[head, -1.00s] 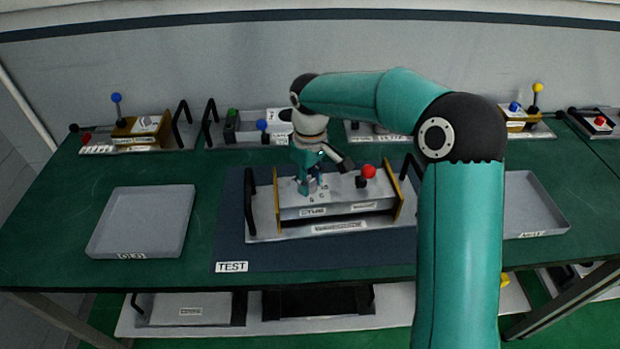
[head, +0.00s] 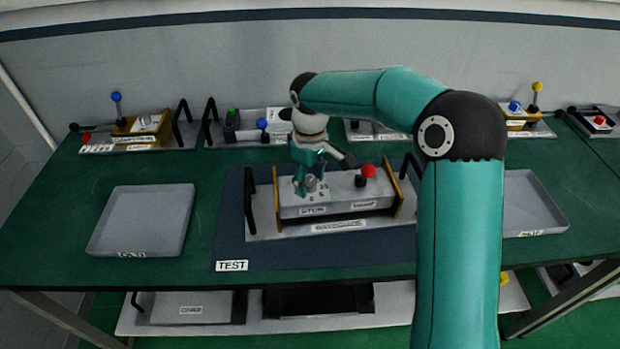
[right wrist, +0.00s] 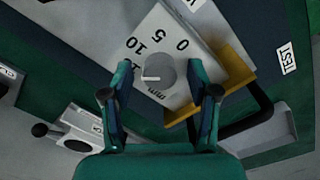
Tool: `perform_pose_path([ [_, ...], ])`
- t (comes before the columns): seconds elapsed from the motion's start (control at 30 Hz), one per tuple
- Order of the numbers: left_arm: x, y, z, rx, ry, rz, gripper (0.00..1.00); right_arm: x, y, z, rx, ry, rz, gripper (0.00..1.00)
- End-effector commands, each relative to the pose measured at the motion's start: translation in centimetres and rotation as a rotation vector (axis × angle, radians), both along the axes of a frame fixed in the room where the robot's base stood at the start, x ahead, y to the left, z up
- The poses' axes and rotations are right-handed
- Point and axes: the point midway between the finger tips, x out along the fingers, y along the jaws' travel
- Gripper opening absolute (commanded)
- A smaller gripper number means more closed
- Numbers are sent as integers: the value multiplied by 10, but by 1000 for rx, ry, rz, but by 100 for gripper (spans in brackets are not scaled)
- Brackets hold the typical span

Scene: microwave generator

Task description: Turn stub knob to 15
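The stub knob is a small round grey knob (right wrist: 160,72) on a white dial plate (right wrist: 178,28) of the test unit (head: 340,203). It also shows in the head view (head: 311,184). Its white line points left in the right wrist view, toward a mark partly hidden by a finger. The marks 0, 5 and 10 are readable. My right gripper (right wrist: 160,80) is open, with one finger on each side of the knob and visible gaps between. It also shows in the head view (head: 308,182). My left gripper is not in view.
A red knob (head: 368,171) stands on the unit right of the dial. Black handles (head: 250,200) rise at the unit's ends. Grey trays (head: 142,250) lie to either side, and other units (head: 140,125) line the back of the table (head: 60,255).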

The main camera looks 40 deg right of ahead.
Motion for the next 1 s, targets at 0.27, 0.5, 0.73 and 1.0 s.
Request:
perform_pose_path([
  [0.27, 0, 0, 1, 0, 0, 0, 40, 1, 0, 6, 0, -2, -1, 60],
  [0.5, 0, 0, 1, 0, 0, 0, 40, 2, 0, 43, 0, -6, 0, 60],
  [0.73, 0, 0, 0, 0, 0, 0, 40, 1, 0, 88, 0, -3, 0, 60],
  [1.0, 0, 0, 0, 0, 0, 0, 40, 1, 0, 117, 0, -1, 1, 60],
])
